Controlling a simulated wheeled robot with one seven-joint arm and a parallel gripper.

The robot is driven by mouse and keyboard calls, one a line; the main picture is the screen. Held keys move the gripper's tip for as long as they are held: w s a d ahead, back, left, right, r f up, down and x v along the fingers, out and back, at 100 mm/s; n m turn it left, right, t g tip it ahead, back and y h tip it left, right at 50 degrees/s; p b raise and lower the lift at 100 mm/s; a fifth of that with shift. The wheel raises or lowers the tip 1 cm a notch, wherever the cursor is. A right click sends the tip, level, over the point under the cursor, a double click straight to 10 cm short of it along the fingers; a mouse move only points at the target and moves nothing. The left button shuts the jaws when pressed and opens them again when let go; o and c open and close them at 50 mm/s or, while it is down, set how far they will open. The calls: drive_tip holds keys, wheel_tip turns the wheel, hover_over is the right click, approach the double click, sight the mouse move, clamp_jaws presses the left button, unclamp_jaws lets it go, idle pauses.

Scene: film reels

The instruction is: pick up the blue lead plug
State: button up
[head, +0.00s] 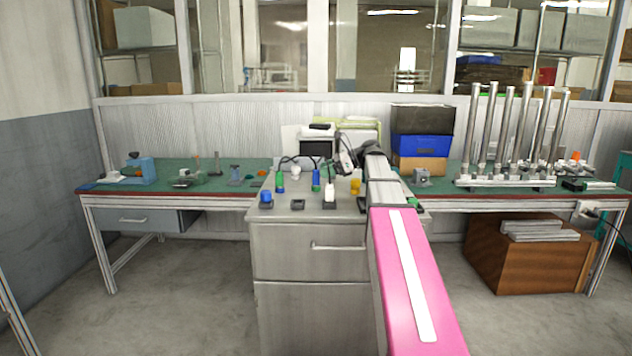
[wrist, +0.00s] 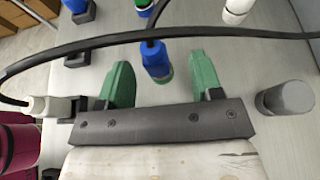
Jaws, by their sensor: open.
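The blue lead plug (wrist: 155,60) shows in the wrist view between the two green fingers of my gripper (wrist: 160,66). A black cable runs from its top. There is a gap on each side of it, and neither finger touches it; I cannot tell its exact depth between the fingers. In the head view the blue plug (head: 316,180) stands upright on the grey cabinet top (head: 310,212). My gripper (head: 345,155) is open and empty, above the right part of the cabinet; its fingers are hard to make out there.
Black cables cross the wrist view near the fingers. A white plug (wrist: 45,106) and a grey cylinder (wrist: 285,98) flank the gripper. A green plug (head: 280,182), a white plug (head: 329,190), a yellow piece (head: 355,186) and a blue-topped block (head: 266,197) share the cabinet top.

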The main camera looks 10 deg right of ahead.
sight(317, 173)
drive_tip(key=shift+s+x, duration=0.2)
drive_tip(key=shift+x, duration=1.25)
drive_tip(key=shift+s+x, duration=0.15)
drive_tip(key=shift+x, duration=1.3)
drive_tip(key=shift+a, duration=0.1)
drive_tip(key=c, duration=1)
